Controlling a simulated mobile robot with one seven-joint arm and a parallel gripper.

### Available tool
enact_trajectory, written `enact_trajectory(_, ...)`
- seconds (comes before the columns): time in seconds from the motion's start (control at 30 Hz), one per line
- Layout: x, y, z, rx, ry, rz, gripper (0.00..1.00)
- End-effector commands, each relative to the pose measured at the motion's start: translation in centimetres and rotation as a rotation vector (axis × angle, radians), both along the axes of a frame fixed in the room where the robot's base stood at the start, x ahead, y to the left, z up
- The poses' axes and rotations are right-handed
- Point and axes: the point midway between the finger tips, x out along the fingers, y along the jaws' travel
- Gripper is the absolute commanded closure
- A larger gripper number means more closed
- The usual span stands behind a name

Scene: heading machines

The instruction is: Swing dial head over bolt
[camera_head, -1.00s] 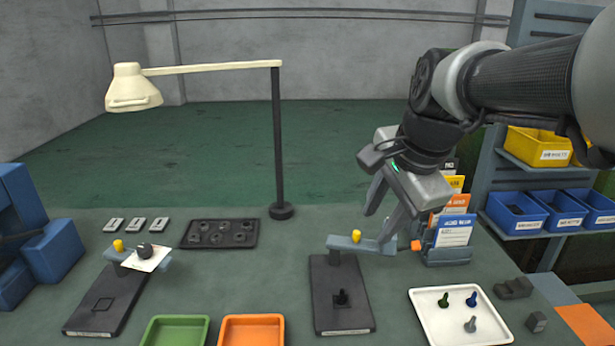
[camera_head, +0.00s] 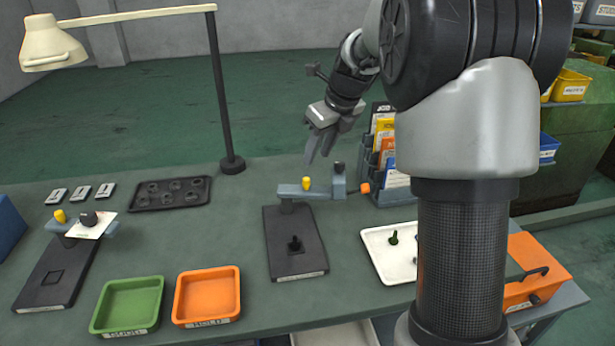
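The right stand has a black base plate (camera_head: 285,262) with a dark bolt (camera_head: 295,244) upright on it. A grey swing arm with a yellow knob (camera_head: 306,183) sits on the post at the plate's far end. Its dial head (camera_head: 339,184), with a dark top and an orange tip (camera_head: 365,188), points to the right, beyond the plate and not over the bolt. My gripper (camera_head: 318,158) is behind and above the swing arm, fingers pointing down, with a narrow gap between them. It holds nothing visible and appears apart from the head.
A left stand (camera_head: 50,280) has a similar head with a white card on it. Green (camera_head: 128,304) and orange (camera_head: 207,296) trays lie in front. A white tray (camera_head: 375,240) with bolts, partly hidden by my arm, is at right. A lamp post (camera_head: 222,100) stands behind.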

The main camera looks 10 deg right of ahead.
Motion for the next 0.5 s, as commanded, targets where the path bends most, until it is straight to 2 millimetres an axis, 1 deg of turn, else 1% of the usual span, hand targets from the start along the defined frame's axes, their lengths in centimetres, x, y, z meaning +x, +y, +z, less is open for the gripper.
enact_trajectory(0.03,0.3,0.3,-1.3,0.001,0.004,0.001,0.65)
enact_trajectory(0.2,1.5,0.9,-4.7,0.001,0.003,0.001,0.65)
enact_trajectory(0.33,2.3,1.4,-6.8,0.001,0.002,0.002,0.65)
enact_trajectory(0.5,3.1,1.8,-8.6,0.0,0.0,0.001,0.65)
